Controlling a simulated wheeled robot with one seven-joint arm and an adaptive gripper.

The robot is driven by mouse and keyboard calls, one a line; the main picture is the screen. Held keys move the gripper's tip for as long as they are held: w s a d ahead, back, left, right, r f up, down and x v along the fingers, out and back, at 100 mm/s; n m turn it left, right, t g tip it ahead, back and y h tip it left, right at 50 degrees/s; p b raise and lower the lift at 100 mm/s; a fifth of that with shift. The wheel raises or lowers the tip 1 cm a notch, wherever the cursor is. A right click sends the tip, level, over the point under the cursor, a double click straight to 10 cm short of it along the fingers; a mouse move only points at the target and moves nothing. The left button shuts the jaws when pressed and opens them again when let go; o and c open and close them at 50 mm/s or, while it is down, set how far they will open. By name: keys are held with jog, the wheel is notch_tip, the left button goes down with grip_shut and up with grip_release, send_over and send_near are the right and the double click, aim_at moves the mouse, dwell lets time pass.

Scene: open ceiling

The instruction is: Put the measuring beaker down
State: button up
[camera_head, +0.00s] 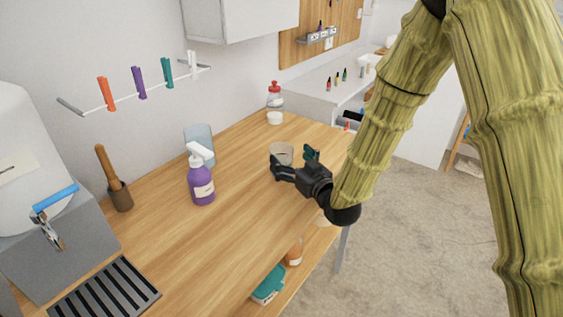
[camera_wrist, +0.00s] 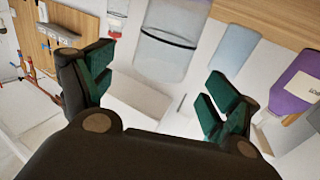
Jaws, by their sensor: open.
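The measuring beaker (camera_head: 281,151) is a small, clear, pale vessel at the wooden counter, just beyond my gripper. It looks upright on the counter. My gripper (camera_head: 294,159) is open, with its dark green fingers spread and pointing at the beaker. In the wrist view, the beaker (camera_wrist: 166,52) appears upside down as a clear cup with a dark line around it, ahead of and between the fingers (camera_wrist: 160,80). A gap shows between it and each finger there. Its base is cut off by the top edge of that view, and its lower front is partly hidden in the head view.
The wooden counter (camera_head: 240,200) has free room left of my gripper. A wooden-handled tool (camera_head: 115,182) stands farther left.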

aim_at(276, 144)
jog(key=shift+p+x, duration=0.4)
jog(key=shift+x, duration=2.2)
jog(key=c, duration=1.2)
jog(key=shift+o, duration=0.2)
jog(key=shift+r, duration=0.2)
